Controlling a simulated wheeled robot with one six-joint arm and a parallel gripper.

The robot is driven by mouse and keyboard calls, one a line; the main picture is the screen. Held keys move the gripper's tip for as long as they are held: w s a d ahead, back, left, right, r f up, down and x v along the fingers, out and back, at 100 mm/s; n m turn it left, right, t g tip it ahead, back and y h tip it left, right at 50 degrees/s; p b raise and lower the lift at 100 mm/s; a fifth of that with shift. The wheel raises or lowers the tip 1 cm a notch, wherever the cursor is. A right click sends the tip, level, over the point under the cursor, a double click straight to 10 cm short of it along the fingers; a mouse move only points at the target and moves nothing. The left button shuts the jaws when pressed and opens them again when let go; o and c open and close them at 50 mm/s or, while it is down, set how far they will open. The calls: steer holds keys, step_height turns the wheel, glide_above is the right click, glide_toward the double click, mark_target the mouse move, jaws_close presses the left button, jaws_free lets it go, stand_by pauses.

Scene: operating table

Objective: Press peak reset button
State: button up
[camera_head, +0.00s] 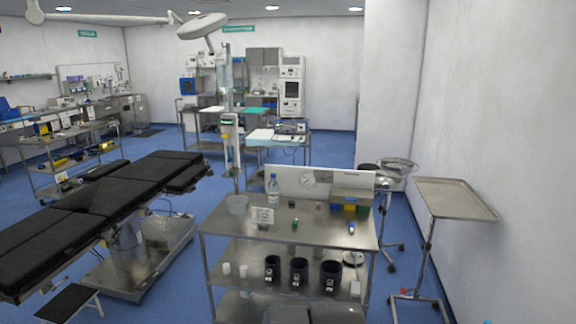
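No button can be made out as the peak reset button at this size. A pale panel with a round gauge-like dial (308,180) stands at the back of the steel cart (325,238) in front of me. A small green item (295,224) and a small blue-and-white item (351,228) are on the cart top, too small to identify. My gripper is not in view.
The cart top also holds a bottle (273,188), a clear bowl (237,204), a small sign (262,216) and a bin box (350,199). A tray stand (455,198) is right, a black operating table (100,208) left. Blue floor lies between.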

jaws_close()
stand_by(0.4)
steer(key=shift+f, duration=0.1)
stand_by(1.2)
